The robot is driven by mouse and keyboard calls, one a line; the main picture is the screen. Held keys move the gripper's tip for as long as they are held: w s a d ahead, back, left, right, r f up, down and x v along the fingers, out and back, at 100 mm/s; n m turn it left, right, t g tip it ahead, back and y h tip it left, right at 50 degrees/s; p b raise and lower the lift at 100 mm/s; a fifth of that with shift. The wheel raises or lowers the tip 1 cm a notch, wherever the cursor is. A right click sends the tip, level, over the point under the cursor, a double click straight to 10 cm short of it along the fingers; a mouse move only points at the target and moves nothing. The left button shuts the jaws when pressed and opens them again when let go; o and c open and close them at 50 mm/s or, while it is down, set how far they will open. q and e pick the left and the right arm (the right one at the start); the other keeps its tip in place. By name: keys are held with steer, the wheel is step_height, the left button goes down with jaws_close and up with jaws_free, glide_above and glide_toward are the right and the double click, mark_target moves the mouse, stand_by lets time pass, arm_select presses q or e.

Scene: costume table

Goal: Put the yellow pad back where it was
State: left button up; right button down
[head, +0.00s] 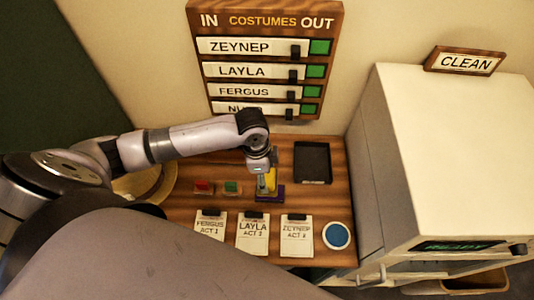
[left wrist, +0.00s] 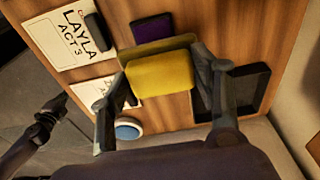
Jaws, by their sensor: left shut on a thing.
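The yellow pad (left wrist: 160,75) is a soft-looking block held between the two fingers of my left gripper (left wrist: 163,88). In the head view the left gripper (head: 266,180) is over the middle of the wooden table, and the yellow pad (head: 272,178) is partly hidden by it. A purple pad (head: 272,195) lies just in front of the gripper; it also shows in the left wrist view (left wrist: 152,27). A red pad (head: 203,187) and a green pad (head: 232,187) sit to the left. I cannot tell whether the yellow pad touches the surface below.
A black tray (head: 325,163) lies right of the gripper. Cards (head: 252,241) with black clips and a round blue pad (head: 337,236) line the front. A costumes board (head: 265,106) is behind. A large white cabinet (head: 440,150) with a CLEAN sign (head: 465,62) bounds the right.

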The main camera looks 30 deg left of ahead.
arm_select(q)
steer(key=w+a+b, duration=0.1)
steer(key=w, duration=0.2)
steer(key=w+a+f+b, duration=0.1)
steer(key=w+a, duration=0.1)
steer(key=w, duration=0.1)
steer(key=w+a+f+b, duration=0.1)
steer(key=w+b, duration=0.1)
steer(key=w, duration=0.2)
steer(key=shift+a+f, duration=0.25)
steer(key=shift+a, duration=0.15)
steer(key=shift+f+b, duration=0.55)
steer(key=shift+b, duration=0.35)
step_height(320, 180, down, 4)
steer(key=b, duration=0.4)
steer(key=shift+w+r+b, duration=0.15)
steer(key=shift+b, duration=0.2)
steer(key=shift+r, duration=0.2)
steer(key=o, duration=1)
steer(key=shift+a, duration=0.1)
